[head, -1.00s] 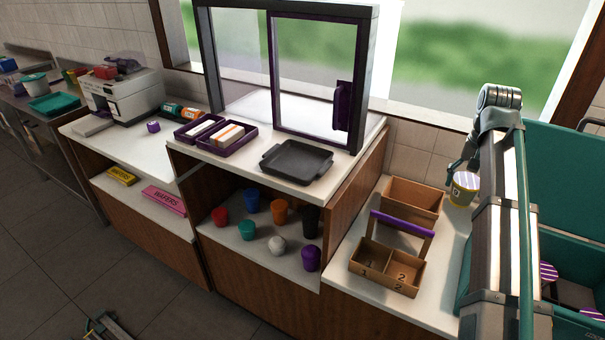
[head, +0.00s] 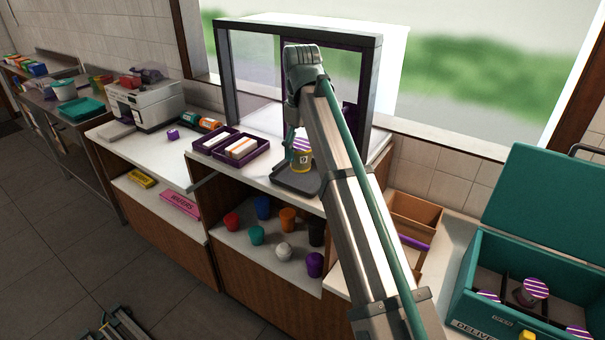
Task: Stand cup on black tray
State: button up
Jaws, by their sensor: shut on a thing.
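The cup (head: 301,159) is yellow with a white-and-purple striped lid and a small dark mark on its front. My gripper (head: 296,142) is shut on it near the lid, and the arm comes down from above. The cup looks upright, over the black tray (head: 287,187) on the counter in front of the window. My arm hides the right part of the tray. I cannot tell whether the cup's base touches the tray or hangs just above it.
Purple trays with light packets (head: 241,147) stand left of the black tray. A framed serving window (head: 255,80) stands behind. Coloured cups (head: 257,235) fill the shelf below. A teal delivery box (head: 463,297) with striped-lid cups stands open at right, beside a wooden box (head: 417,212).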

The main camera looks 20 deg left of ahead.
jog(key=a, duration=0.1)
jog(key=n, duration=0.1)
jog(key=a+r+n, duration=0.1)
jog(key=shift+s+a, duration=0.3)
jog(key=shift+s, duration=0.1)
jog(key=shift+a+n, duration=0.25)
jog(key=shift+n, duration=0.05)
jog(key=w+a+f+b, duration=0.1)
jog(key=w+f+b, duration=0.1)
jog(key=w+b, duration=0.2)
jog(key=p, duration=0.5)
send_near(297, 174)
jog(key=shift+s, duration=0.1)
jog(key=shift+f+p, duration=0.45)
jog(key=shift+f, duration=1.25)
jog(key=o, duration=1.2)
jog(key=shift+f, duration=0.1)
